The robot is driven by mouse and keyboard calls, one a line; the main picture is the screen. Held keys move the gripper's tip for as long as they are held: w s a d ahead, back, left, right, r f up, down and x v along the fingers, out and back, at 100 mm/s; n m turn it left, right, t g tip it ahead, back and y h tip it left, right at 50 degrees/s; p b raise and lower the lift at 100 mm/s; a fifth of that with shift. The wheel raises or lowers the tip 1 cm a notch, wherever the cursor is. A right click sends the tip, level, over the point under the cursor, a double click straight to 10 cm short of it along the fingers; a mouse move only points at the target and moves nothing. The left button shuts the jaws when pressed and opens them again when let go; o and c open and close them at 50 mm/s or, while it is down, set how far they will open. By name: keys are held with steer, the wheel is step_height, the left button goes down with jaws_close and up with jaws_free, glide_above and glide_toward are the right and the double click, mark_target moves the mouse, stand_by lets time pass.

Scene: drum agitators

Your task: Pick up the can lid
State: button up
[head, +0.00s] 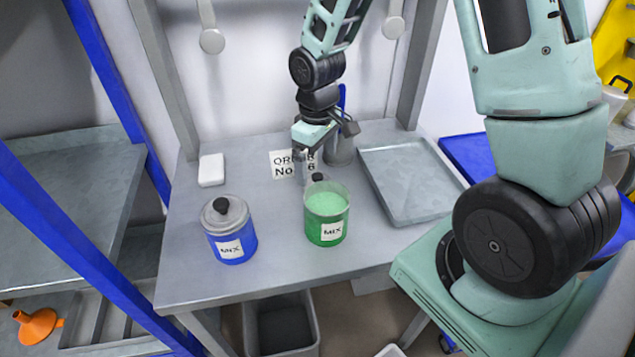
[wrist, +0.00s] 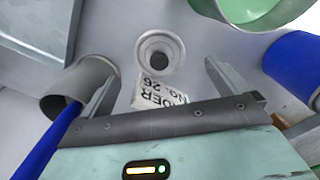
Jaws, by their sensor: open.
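The loose can lid, a small grey disc with a black knob (wrist: 158,57), lies on the table in the wrist view. In the head view its black knob (head: 318,177) shows just above the back rim of the open green can (head: 326,226); most of the disc is hidden. My gripper (head: 318,152) is open and points down above the table behind the green can. In the wrist view my gripper (wrist: 159,74) has its fingers spread on either side of the lid, with nothing between them touching it.
A blue can (head: 232,245) with its own knobbed lid (head: 225,212) stands at left. A grey cup (head: 341,152) holding a blue-handled tool stands close to my gripper. An order card (head: 284,165) lies beside it. A shallow tray (head: 412,185) is at right, a white block (head: 211,169) at back left.

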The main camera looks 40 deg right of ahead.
mark_target(317, 175)
steer(key=shift+f+p, duration=0.55)
steer(key=shift+f, duration=2.15)
steer(key=c, duration=1.1)
